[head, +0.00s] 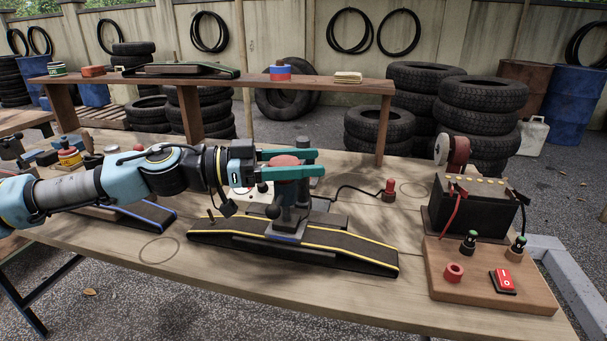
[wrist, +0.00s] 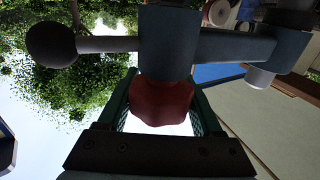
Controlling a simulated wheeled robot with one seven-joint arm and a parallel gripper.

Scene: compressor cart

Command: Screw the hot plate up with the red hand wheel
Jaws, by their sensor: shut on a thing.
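The clamp stands on a long black, yellow-edged base (head: 340,250). A dark grey plate (head: 328,220) shows behind the clamp, probably the hot plate; its underside and any gap there are hidden.
A black cable runs right from behind the clamp towards a red-topped piece (head: 389,190). A battery (head: 470,210) and a wooden switch board (head: 490,275) stand at the right. A raised shelf (head: 350,86) spans the back. The bench's front left is mostly clear.

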